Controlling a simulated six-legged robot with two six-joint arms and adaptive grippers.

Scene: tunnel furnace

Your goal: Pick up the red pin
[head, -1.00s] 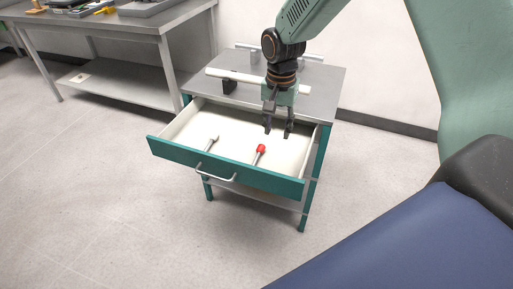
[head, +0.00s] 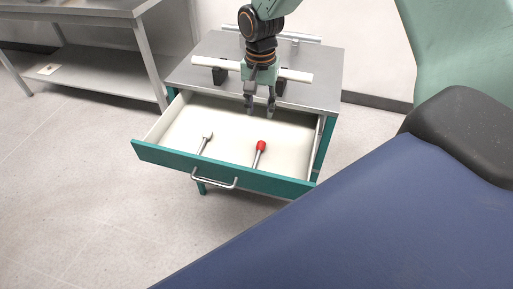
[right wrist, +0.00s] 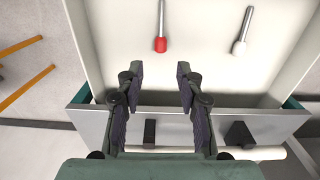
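The red pin (head: 260,147) has a red head and a metal shaft. It lies in the open drawer (head: 222,172), right of the middle, and it also shows in the right wrist view (right wrist: 161,42). A second pin (head: 206,140) with a pale head lies to its left in the head view; the right wrist view shows it (right wrist: 240,45) to the right. My right gripper (head: 260,112) is open and empty above the back of the drawer, apart from the red pin. In the right wrist view its fingers (right wrist: 160,78) are spread, with the red head beyond them. My left gripper is not in view.
The drawer belongs to a cabinet with a grey top (head: 318,88). A white bar (head: 215,63) on dark supports lies across the top. A grey workbench (head: 85,10) stands at the left. The drawer's front handle (head: 214,182) sticks out.

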